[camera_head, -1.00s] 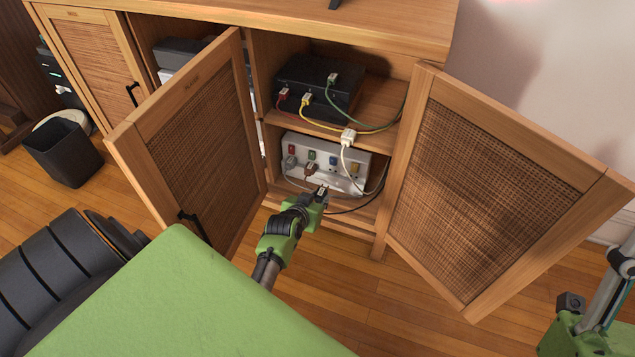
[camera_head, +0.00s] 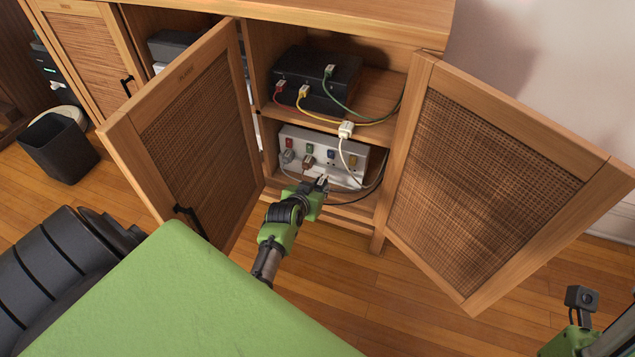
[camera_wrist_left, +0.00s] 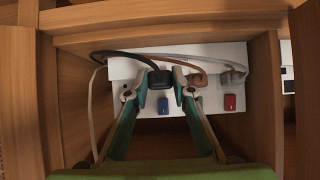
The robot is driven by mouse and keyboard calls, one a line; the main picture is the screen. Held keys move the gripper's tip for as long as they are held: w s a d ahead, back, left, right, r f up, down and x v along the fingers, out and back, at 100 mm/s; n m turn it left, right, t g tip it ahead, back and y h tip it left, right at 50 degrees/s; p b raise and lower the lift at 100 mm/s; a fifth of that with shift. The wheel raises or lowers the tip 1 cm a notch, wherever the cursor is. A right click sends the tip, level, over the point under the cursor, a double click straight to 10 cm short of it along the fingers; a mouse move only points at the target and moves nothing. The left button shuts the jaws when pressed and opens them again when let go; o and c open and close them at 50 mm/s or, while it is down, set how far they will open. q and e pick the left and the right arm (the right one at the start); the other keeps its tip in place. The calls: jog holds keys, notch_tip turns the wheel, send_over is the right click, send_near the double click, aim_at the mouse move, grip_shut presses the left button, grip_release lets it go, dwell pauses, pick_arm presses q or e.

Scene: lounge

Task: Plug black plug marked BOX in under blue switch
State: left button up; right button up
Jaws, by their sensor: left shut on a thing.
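The white power strip (camera_head: 345,181) sits in the lower compartment of the open cabinet. Its blue switch (camera_head: 331,154) also shows in the left wrist view (camera_wrist_left: 164,105). My left gripper (camera_head: 321,184) is shut on the black plug (camera_wrist_left: 160,82), in front of the socket area under the blue switch. The plug's black cord (camera_wrist_left: 117,56) trails to the side. The plug's front is hidden, so I cannot tell whether it touches the socket. Its label is too small to read. My right gripper is out of view.
A grey plug (camera_head: 287,157) sits under the red switch and a brown plug (camera_head: 308,162) under the green one. The open left door (camera_head: 190,150) and right door (camera_head: 490,180) flank the opening.

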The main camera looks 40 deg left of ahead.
aim_at(323, 177)
pick_arm(q)
jog(key=shift+w, duration=0.25)
jog(key=shift+w+a+b, duration=0.2)
jog(key=shift+w+b, duration=0.4)
jog(key=shift+w+a+b, duration=0.2)
jog(key=shift+w+b, duration=0.35)
jog(key=shift+w, duration=0.05)
jog(key=shift+w+a, duration=0.1)
jog(key=shift+w, duration=0.4)
jog(key=shift+w+p, duration=0.25)
jog(key=shift+p, duration=0.05)
jog(key=shift+r, duration=0.1)
jog(key=shift+p, duration=0.3)
jog(key=shift+p, duration=0.4)
jog(key=shift+w, duration=0.15)
